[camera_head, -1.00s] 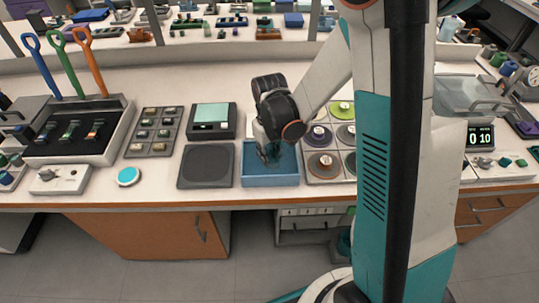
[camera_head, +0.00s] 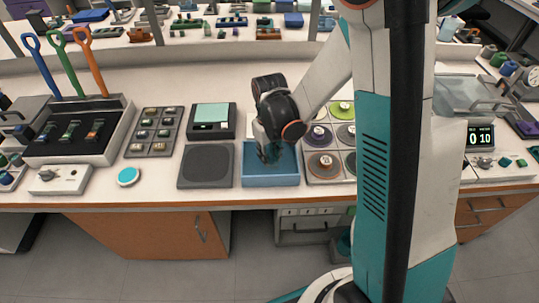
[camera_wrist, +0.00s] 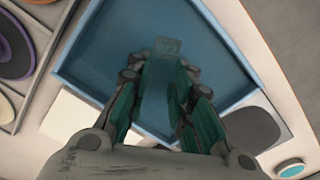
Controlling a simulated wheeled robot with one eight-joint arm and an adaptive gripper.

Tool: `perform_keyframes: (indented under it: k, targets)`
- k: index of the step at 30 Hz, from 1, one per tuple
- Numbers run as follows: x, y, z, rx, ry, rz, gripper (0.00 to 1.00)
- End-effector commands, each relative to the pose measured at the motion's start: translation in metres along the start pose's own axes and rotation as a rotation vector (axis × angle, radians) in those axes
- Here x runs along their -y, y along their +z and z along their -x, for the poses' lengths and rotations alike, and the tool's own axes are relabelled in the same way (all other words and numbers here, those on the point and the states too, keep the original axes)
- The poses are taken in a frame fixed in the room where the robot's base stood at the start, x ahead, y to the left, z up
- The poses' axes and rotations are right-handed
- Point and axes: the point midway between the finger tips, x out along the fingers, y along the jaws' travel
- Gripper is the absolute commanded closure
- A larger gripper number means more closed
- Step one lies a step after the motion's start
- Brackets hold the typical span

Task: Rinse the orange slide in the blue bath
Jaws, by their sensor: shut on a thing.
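The blue bath (camera_head: 270,179) is a shallow rectangular tray near the front edge of the bench. My gripper (camera_head: 269,152) points down over its back part in the head view. In the wrist view, my gripper (camera_wrist: 162,75) is shut on a thin see-through slide (camera_wrist: 162,90) with a pale marked end (camera_wrist: 168,46). The slide lies against the blue floor of the bath (camera_wrist: 215,60) in that view. No orange shows on it, and I cannot tell whether it touches the liquid or the floor.
A dark square mat (camera_head: 206,166) lies left of the bath. A tray of round coloured dishes (camera_head: 324,164) stands close on its right. A rack with blue, green and orange handles (camera_head: 80,133) is at the far left. A timer (camera_head: 480,138) stands at the right.

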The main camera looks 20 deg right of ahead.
Motion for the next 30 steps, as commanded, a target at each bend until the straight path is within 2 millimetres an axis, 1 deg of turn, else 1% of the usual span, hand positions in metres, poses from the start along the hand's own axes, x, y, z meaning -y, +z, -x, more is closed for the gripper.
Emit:
perform_keyframes:
  k: [16, 20, 30]
  targets:
    - [0.0, 0.0, 0.002, 0.0, 0.0, 0.0, 0.88]
    - [0.0, 0.0, 0.011, 0.0, 0.0, 0.0, 0.88]
    - [0.0, 0.0, 0.043, 0.0, 0.0, 0.0, 0.88]
